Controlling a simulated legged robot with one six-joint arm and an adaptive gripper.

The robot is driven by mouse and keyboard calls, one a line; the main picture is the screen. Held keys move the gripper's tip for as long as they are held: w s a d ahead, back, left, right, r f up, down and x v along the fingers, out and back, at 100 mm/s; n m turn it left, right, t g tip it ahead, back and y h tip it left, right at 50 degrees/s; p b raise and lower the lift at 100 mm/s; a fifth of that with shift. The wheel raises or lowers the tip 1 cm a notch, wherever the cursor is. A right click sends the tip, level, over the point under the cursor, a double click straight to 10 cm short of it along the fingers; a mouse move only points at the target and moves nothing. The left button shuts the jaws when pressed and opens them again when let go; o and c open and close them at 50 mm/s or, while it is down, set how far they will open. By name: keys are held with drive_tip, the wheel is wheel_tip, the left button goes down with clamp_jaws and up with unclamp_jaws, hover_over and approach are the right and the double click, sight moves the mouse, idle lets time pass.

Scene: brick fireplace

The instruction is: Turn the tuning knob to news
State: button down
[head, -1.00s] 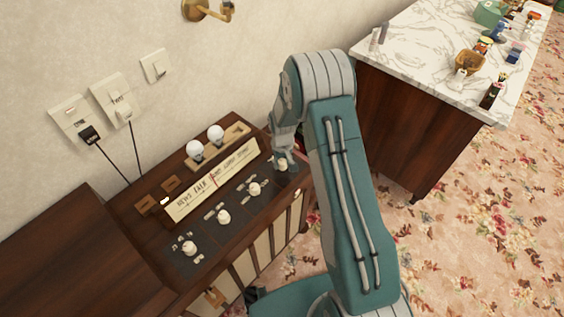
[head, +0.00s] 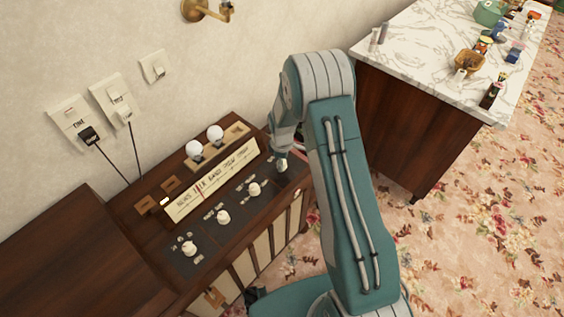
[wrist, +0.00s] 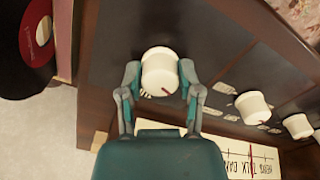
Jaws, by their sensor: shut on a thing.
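The tuning knob (wrist: 158,72) is a white round knob with a red mark, on the dark panel. In the wrist view my gripper (wrist: 160,76) has a finger on each side of it, shut on it. In the head view my gripper (head: 282,160) reaches down to the knob at the right end of the row. The cream tuning dial (head: 226,172) carries station words; NEWS is at its left end. Its red needle (head: 199,190) stands between NEWS and TALK. Part of the dial (wrist: 262,166) shows in the wrist view.
Several other white knobs, such as the leftmost one (head: 190,248), line the panel. Two white bulbs (head: 215,132) stand behind the dial. Wall plates with cords (head: 112,98) are at left. A marble-topped cabinet (head: 425,50) stands right. A record (wrist: 28,48) lies near the radio's edge.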

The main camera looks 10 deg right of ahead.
drive_tip(key=n, duration=0.5)
drive_tip(key=shift+w+r+n, duration=0.2)
drive_tip(key=shift+w+n, duration=0.1)
drive_tip(key=n, duration=0.4)
drive_tip(key=shift+n, duration=0.4)
drive_tip(key=shift+c, duration=1.4)
unclamp_jaws()
drive_tip(key=shift+s+a, duration=0.1)
drive_tip(key=shift+f, duration=0.1)
wheel_tip(320, 180, up, 12)
